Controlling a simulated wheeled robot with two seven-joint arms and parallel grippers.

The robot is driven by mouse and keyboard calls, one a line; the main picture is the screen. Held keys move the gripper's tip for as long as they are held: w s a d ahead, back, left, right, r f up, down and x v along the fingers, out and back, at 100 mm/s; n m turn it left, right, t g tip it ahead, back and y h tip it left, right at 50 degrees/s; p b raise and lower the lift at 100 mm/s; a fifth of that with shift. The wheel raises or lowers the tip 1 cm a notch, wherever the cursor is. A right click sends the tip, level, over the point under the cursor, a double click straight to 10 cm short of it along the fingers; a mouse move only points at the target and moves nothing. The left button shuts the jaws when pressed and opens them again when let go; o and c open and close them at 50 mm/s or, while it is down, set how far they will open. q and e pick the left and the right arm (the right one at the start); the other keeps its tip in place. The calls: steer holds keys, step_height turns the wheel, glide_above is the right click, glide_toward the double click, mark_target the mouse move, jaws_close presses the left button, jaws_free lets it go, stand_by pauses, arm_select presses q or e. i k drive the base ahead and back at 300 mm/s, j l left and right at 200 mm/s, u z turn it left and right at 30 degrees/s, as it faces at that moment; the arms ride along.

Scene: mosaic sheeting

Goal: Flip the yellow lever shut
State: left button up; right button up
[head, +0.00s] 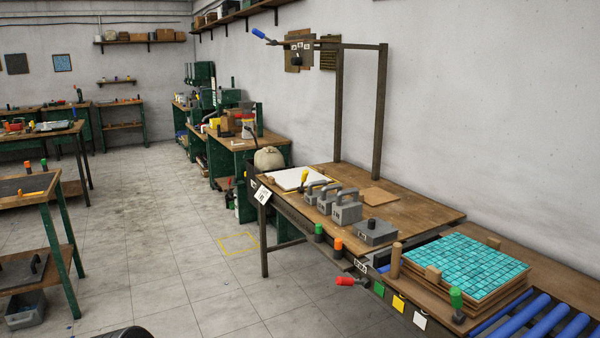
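The workbench (425,208) carries several grey weights (347,212). A stack topped with turquoise mosaic (465,262) sits nearer, beside blue rollers (535,312). A red-handled lever (350,282) juts from the front edge.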

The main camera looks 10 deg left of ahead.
mark_target(301, 189)
steer(key=i+j, duration=0.25)
steer(key=i+j+z, duration=0.1)
steer(key=i+j, duration=0.2)
steer(key=j, duration=0.15)
steer(key=i+j, duration=0.25)
steer(key=j, duration=0.15)
steer(key=i+j+z, duration=0.1)
steer(key=i+j, duration=0.4)
steer(key=j, duration=0.25)
steer(key=i+j+z, duration=0.1)
steer(key=i+j, duration=0.15)
steer(key=j, duration=0.15)
steer(key=i+j+u, duration=0.15)
steer(key=i+j, duration=0.5)
steer(key=j, duration=0.25)
steer(key=i+j+u, duration=0.2)
steer(key=i+j, duration=0.5)
steer(key=j, duration=0.05)
